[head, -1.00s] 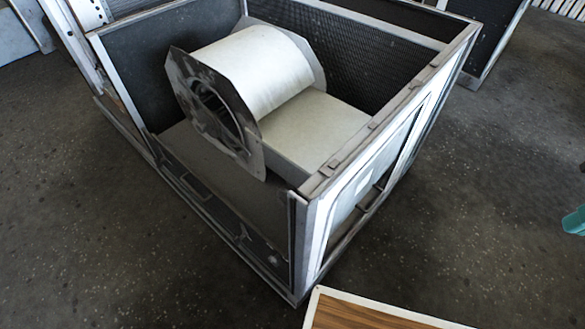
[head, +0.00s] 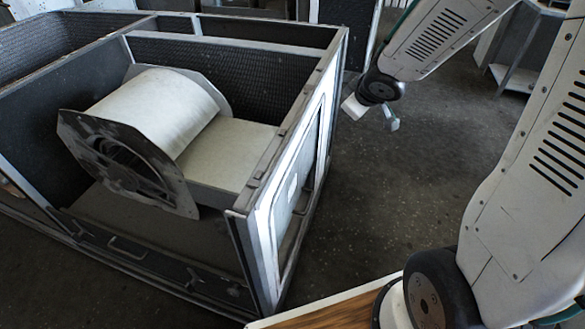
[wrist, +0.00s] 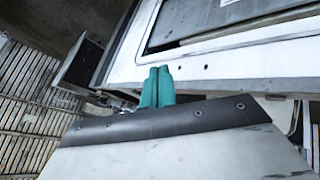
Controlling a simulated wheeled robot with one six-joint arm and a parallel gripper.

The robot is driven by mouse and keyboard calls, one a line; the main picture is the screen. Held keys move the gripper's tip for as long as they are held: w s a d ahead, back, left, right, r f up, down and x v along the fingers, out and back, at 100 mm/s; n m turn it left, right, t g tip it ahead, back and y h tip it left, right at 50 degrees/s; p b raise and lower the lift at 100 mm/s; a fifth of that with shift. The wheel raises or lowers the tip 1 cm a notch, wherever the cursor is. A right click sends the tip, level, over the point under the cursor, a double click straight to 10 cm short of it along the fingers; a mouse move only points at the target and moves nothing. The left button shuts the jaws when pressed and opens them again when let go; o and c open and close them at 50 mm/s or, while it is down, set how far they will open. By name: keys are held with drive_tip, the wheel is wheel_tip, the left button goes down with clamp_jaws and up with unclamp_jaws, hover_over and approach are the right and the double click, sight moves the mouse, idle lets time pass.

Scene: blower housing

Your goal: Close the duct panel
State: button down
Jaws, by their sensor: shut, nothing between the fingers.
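The duct panel appears to be the pale framed panel (head: 284,196) on the right side of the blower housing (head: 245,202). A dark gap shows along its lower right part, but I cannot tell how far it stands open. In the wrist view, a white frame with a grey inset (wrist: 205,62) fills the upper right. My gripper (wrist: 158,72) has its teal fingers together, with nothing between them. The fingertips appear close to the white frame's lower left edge; contact is unclear.
A white blower drum (head: 155,110) with a grey end plate sits inside the open-topped housing. A wood-topped surface (head: 330,312) lies at the front. Dark speckled floor (head: 385,190) is free right of the housing. Other frames and a grey stand (head: 515,75) are behind.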

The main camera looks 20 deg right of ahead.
drive_tip(key=w+a+f+n+y, duration=0.2)
drive_tip(key=a+f+n+y, duration=0.15)
drive_tip(key=f, duration=0.45)
drive_tip(key=n+g+y, duration=0.1)
drive_tip(key=g+y, duration=0.2)
drive_tip(key=y, duration=0.2)
approach(293, 169)
drive_tip(key=s+a+r, duration=0.2)
drive_tip(key=s+r, duration=0.1)
drive_tip(key=s, duration=0.1)
drive_tip(key=x, duration=0.4)
drive_tip(key=w+x, duration=0.1)
drive_tip(key=x, duration=0.4)
drive_tip(key=shift+d+r, duration=0.15)
drive_tip(key=shift+r, duration=0.05)
